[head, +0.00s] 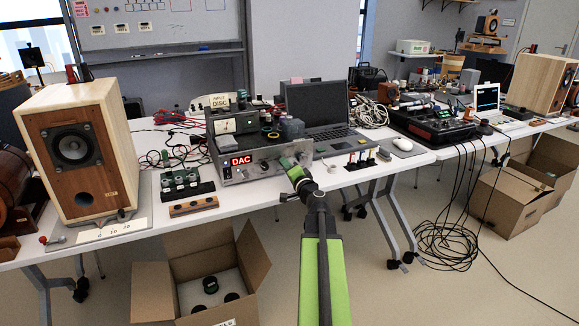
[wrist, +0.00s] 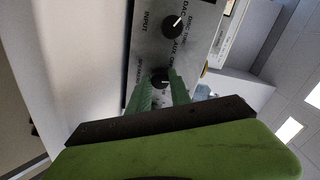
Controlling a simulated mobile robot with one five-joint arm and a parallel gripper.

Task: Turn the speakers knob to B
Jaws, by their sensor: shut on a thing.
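The silver amplifier (head: 262,160) with a red DAC display stands on the white table in the head view. In the wrist view its front panel (wrist: 150,50) appears turned on its side. The speakers knob (wrist: 160,80) is a small black knob with a pale mark that seems to point right in the picture. The lettering around it is too small to read surely. My gripper (wrist: 162,92) has its two green fingers on either side of this knob, shut on it. In the head view my gripper (head: 296,172) is at the right part of the panel and hides the knob.
The input knob (wrist: 172,27), black with a white pointer, is near the speakers knob. A wooden speaker (head: 75,150) stands at the left and a laptop (head: 318,110) behind the amplifier. An open cardboard box (head: 160,290) is on the floor.

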